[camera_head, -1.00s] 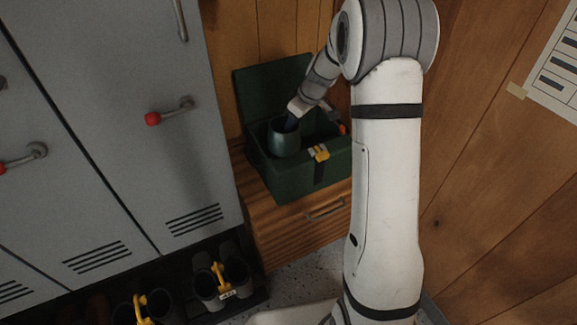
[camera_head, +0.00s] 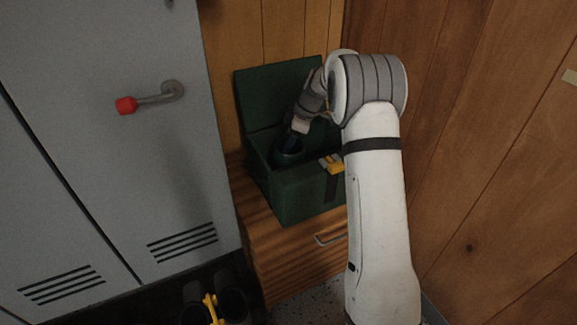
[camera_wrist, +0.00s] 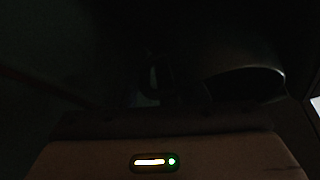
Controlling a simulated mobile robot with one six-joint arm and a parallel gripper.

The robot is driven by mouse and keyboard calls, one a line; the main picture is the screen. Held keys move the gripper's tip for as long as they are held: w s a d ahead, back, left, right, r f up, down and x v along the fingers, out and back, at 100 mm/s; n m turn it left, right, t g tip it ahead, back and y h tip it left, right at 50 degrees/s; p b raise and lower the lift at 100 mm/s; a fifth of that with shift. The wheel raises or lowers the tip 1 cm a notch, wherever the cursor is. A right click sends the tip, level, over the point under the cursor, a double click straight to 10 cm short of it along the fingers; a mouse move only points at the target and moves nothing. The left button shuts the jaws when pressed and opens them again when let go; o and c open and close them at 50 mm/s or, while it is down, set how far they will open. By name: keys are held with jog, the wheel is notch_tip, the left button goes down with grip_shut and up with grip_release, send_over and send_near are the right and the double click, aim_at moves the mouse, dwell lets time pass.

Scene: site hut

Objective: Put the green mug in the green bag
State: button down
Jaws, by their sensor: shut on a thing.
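The green mug (camera_head: 289,152) is inside the open green bag (camera_head: 290,205), near its left side, with the upper part of the mug showing above the front wall in the head view. My gripper (camera_head: 296,133) reaches down into the bag and is shut on the mug at its rim or handle side; which one I cannot tell. The wrist view is very dark. A curved dark rim, likely the mug's, shows at its right. The mug's base is hidden behind the bag's front wall, so I cannot tell whether it touches the bag's floor.
The bag stands on a wooden drawer cabinet (camera_head: 285,265), its lid (camera_head: 275,95) raised against the panelled wall. A yellow buckle (camera_head: 331,165) is on its front edge. Grey lockers (camera_head: 95,170) with a red-tipped handle (camera_head: 126,105) stand left. Dark boots are on the floor.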

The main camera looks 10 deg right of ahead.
notch_tip(320, 180, down, 8)
jog(key=shift+f+b, duration=0.1)
jog(key=shift+b, duration=1)
jog(key=c, duration=0.8)
grip_release()
